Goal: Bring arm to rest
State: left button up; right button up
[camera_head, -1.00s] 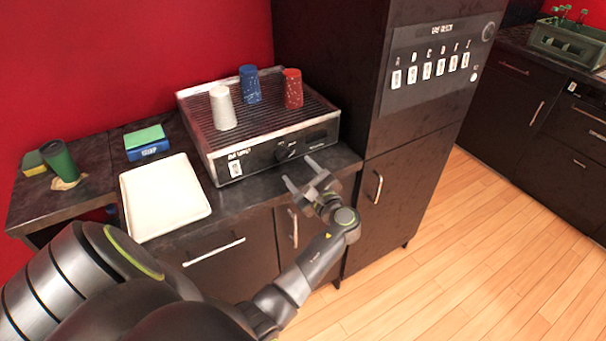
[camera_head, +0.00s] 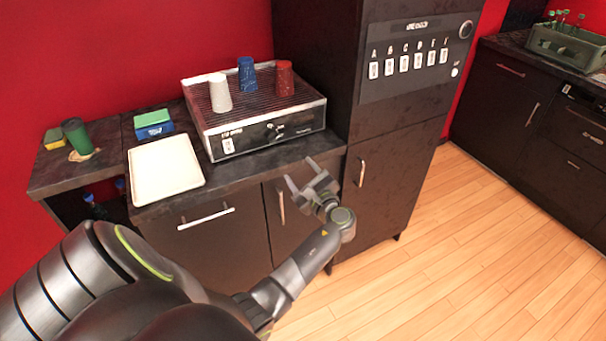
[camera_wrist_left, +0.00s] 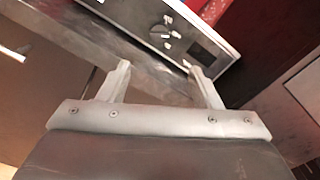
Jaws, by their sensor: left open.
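My left gripper (camera_head: 301,175) is open and empty, in front of the counter's front edge and the lower cabinet doors. In the left wrist view its two fingers (camera_wrist_left: 163,85) are spread, with nothing between them. My right gripper is not in view.
A tall dark cabinet (camera_head: 385,150) with lettered buttons stands at right. The wooden floor (camera_head: 470,240) is clear.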

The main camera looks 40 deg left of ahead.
pick_arm(q)
jog(key=shift+a, duration=0.1)
dwell(0.3)
jog(key=s+d+f+n+g+h, duration=0.1)
jog(key=s+f+h, duration=0.3)
jog(key=f, duration=0.7)
jog(key=s+d+f+n+g+h, duration=0.1)
jog(key=s+d+f+n+h, duration=0.15)
jog(key=s+f, duration=0.7)
jog(key=s+d+f+g+h, duration=0.1)
jog(key=s+f+h, duration=0.15)
jog(key=f, duration=1.15)
jog(key=s+d+f+n+g+h, duration=0.1)
jog(key=s+f+n, duration=0.3)
jog(key=s, duration=0.6)
jog(key=s+d+f+n+g+h, duration=0.1)
jog(key=s+d+f+n+h, duration=0.2)
jog(key=s, duration=0.8)
jog(key=s+d+f+n+g+h, duration=0.1)
jog(key=s+d+f+n+h, duration=0.1)
jog(key=s+f+n, duration=0.5)
jog(key=s+d, duration=0.1)
jog(key=s, duration=0.3)
jog(key=shift+f, duration=0.2)
